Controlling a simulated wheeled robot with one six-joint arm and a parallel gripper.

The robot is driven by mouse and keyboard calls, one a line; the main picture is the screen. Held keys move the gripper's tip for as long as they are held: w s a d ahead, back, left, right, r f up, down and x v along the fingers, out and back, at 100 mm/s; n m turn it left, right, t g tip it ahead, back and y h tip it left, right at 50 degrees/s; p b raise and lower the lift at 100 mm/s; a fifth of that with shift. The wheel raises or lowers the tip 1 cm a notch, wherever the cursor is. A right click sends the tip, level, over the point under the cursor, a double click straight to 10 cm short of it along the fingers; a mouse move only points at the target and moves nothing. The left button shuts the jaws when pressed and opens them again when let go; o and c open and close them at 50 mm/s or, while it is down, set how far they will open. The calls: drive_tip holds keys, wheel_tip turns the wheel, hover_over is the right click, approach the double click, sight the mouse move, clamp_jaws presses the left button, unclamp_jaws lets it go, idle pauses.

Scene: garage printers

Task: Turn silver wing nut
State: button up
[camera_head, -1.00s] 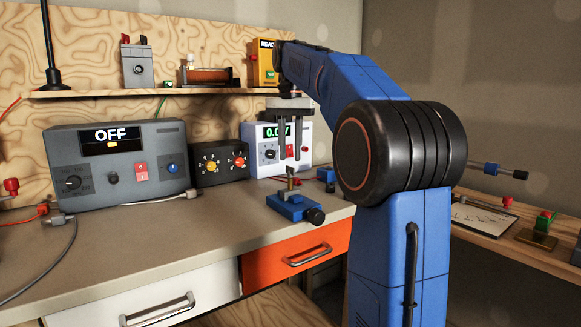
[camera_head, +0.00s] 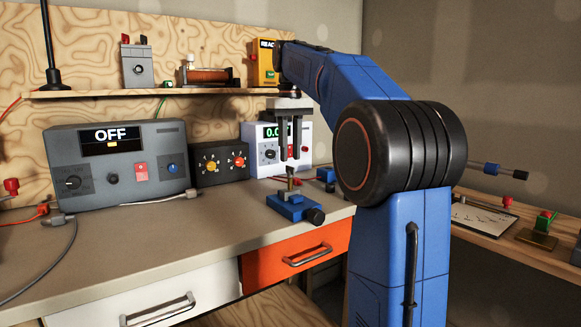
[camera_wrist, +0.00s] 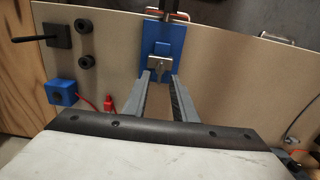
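A small silver piece, which looks like the wing nut (camera_wrist: 158,64), sits on a blue vise-like block (camera_wrist: 176,45) in the wrist view. In the head view a small upright metal piece (camera_head: 290,171) stands on the blue block (camera_head: 292,206), which has a black knob at its right end. My gripper (camera_head: 294,158) hangs just above this piece, fingers pointing down. In the wrist view its two fingers (camera_wrist: 159,76) are apart with nothing held between them, and the silver piece shows just past the tips. I cannot tell its exact turned angle.
A grey power unit (camera_head: 115,165) reading OFF, a black two-dial box (camera_head: 222,163) and a white meter (camera_head: 262,160) stand behind on the bench (camera_head: 150,235). A blue block (camera_wrist: 62,92) and red plug (camera_wrist: 108,103) lie left in the wrist view.

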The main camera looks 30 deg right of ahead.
drive_tip(key=shift+f, duration=0.15)
drive_tip(key=shift+f, duration=1.45)
clamp_jaws()
unclamp_jaws()
drive_tip(key=shift+r, duration=1.6)
